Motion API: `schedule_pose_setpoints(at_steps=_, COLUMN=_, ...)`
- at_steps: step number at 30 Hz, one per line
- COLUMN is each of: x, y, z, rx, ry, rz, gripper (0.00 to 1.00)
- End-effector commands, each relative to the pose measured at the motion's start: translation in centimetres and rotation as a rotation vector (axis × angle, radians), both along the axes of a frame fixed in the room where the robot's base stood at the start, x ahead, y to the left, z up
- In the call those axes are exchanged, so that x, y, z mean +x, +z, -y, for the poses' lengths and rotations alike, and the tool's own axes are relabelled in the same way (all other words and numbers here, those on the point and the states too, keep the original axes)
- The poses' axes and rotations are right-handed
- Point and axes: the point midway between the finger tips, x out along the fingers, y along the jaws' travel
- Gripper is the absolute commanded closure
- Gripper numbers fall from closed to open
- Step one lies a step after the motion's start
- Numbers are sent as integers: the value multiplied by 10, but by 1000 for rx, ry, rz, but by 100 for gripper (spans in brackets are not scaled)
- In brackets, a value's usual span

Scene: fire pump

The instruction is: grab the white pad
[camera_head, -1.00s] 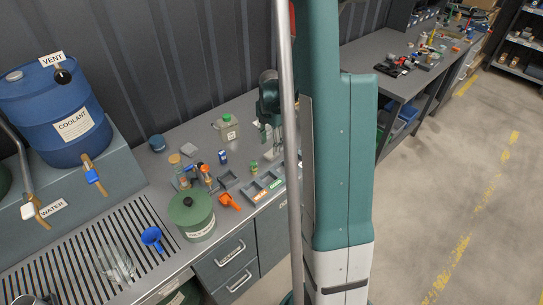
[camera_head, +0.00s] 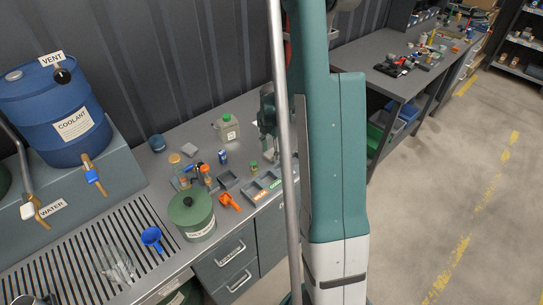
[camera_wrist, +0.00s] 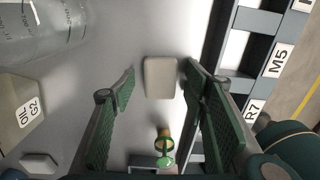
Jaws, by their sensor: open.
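The white pad (camera_wrist: 160,78) lies flat on the grey bench in the wrist view, a rounded rectangle near the picture's middle. My gripper (camera_wrist: 157,77) is open above the bench, with one green ribbed finger on each side of the pad. The right fingertip appears very close to the pad's edge; I cannot tell whether it touches. Nothing is held. In the head view my gripper (camera_head: 268,122) hangs over the back right of the bench, and my arm hides most of the pad's surroundings there.
A small green-topped bottle (camera_wrist: 163,150) stands close below the pad. A labelled bin rack (camera_wrist: 262,75) runs along the right. A clear vessel (camera_wrist: 42,30) and an oil can (camera_wrist: 22,112) stand at left; the can also shows in the head view (camera_head: 227,128).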

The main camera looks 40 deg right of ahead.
Motion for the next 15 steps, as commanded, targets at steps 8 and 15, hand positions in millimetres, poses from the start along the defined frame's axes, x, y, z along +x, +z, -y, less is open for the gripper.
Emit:
schedule_pose_setpoints(at_steps=8, x=0, y=0, z=0, rx=0, ry=0, rz=0, gripper=55)
schedule_pose_setpoints(at_steps=15, x=0, y=0, z=0, rx=0, ry=0, rz=0, gripper=56)
